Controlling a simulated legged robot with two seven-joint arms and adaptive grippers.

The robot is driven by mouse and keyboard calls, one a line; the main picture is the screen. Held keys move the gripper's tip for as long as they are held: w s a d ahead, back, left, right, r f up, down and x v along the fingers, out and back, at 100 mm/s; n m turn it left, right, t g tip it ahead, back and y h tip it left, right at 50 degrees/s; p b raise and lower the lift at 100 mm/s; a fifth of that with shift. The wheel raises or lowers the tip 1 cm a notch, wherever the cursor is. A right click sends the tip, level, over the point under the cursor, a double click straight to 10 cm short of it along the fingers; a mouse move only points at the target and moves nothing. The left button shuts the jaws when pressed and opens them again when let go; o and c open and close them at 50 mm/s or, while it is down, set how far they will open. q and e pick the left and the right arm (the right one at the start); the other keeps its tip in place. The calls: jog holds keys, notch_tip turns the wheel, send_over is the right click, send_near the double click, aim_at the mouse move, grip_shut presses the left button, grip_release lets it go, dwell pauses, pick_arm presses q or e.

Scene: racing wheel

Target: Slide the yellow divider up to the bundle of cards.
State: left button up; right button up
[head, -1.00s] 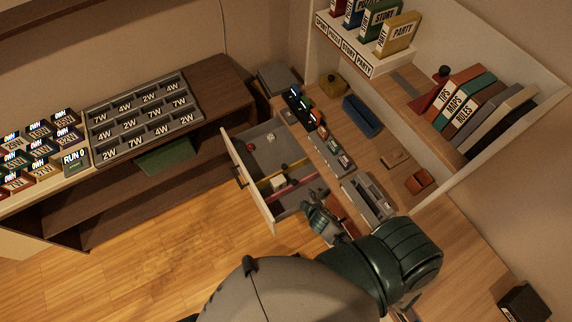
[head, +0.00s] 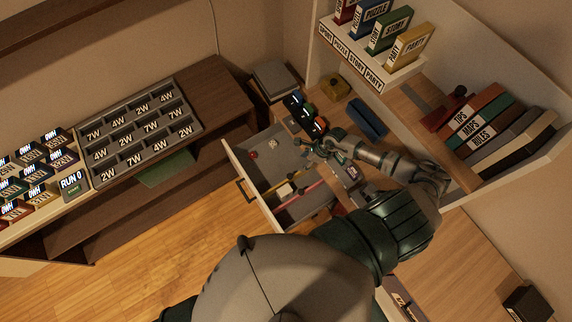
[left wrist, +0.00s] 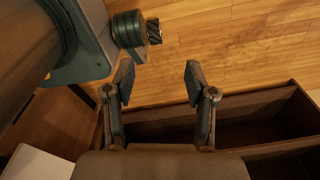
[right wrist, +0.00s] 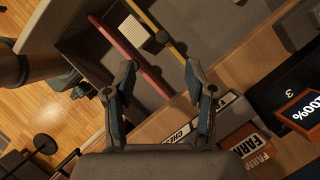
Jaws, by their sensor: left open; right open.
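The yellow divider (head: 270,192) lies across the open grey drawer (head: 262,157). It also shows in the right wrist view (right wrist: 158,27). A small white block, apparently the bundle of cards (head: 285,189), sits between it and a pink-red divider (head: 311,185). In the right wrist view the bundle (right wrist: 133,31) is close to the pink-red divider (right wrist: 130,53). My right gripper (head: 306,143) is open and empty, above the counter edge beside the drawer. Its fingers (right wrist: 160,75) touch neither divider. My left gripper (left wrist: 160,75) is open and empty, above the floor and a dark shelf.
Labelled boxes (right wrist: 238,122) and dark cases (head: 305,113) stand on the counter beside the drawer. A blue tray (head: 367,118) lies farther back. A small red item (head: 253,155) lies in the drawer. The drawer's far part has free room.

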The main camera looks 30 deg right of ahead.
jog(key=d, duration=0.2)
jog(key=b, duration=0.4)
send_near(290, 175)
jog(key=shift+n+h, duration=0.3)
jog(key=shift+h, duration=0.1)
jog(key=b+x, duration=0.8)
jog(key=shift+a+r, duration=0.15)
jog(key=shift+a, duration=0.15)
jog(key=shift+w+a+f, duration=0.1)
jog(key=shift+f, duration=0.2)
pick_arm(q)
notch_tip(290, 175, down, 12)
jog(key=s, duration=0.1)
jog(key=shift+s+f, duration=0.2)
jog(key=shift+s, duration=0.15)
pick_arm(e)
jog(key=shift+a, duration=0.1)
jog(key=shift+r, duration=0.1)
pick_arm(q)
jog(key=shift+a, duration=0.1)
pick_arm(e)
grip_shut()
